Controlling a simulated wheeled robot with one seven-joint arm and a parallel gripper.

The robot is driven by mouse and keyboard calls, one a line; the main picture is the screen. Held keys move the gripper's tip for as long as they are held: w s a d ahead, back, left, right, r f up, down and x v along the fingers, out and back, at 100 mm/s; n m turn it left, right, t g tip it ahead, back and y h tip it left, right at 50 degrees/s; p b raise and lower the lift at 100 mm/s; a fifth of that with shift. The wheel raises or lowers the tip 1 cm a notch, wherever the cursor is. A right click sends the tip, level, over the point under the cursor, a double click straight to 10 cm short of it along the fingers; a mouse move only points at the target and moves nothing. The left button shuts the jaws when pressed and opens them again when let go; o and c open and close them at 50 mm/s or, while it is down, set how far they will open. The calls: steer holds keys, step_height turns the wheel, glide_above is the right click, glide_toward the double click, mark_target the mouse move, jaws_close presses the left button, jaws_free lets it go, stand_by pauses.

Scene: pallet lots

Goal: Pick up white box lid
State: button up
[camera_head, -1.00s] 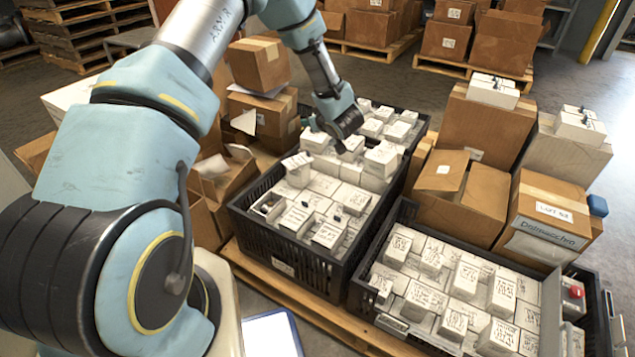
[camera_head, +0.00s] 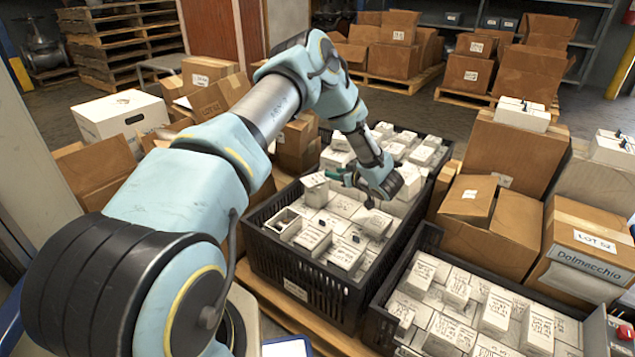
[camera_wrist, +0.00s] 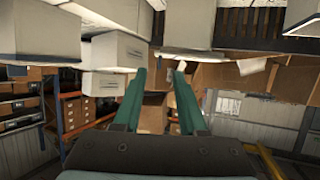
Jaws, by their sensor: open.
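White boxes (camera_wrist: 110,51) hang at the top of that view, which looks upside down. An open white box (camera_head: 283,222) sits at the crate's left side, beside a raised white box (camera_head: 316,188). A larger white carton (camera_head: 122,118) with a lid stands at far left. I cannot tell which lid is meant.
A second black crate (camera_head: 385,318) of white boxes stands at front right. Brown cartons (camera_head: 492,215) crowd the right side, and more (camera_head: 95,165) stand at left. Brown cartons (camera_head: 385,55) on pallets stand behind, with grey floor between.

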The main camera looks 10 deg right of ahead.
mark_target(317, 177)
steer(key=b+x, duration=0.1)
steer(key=x, duration=0.3)
steer(key=shift+r, duration=0.1)
steer(key=shift+c, duration=0.2)
jaws_close()
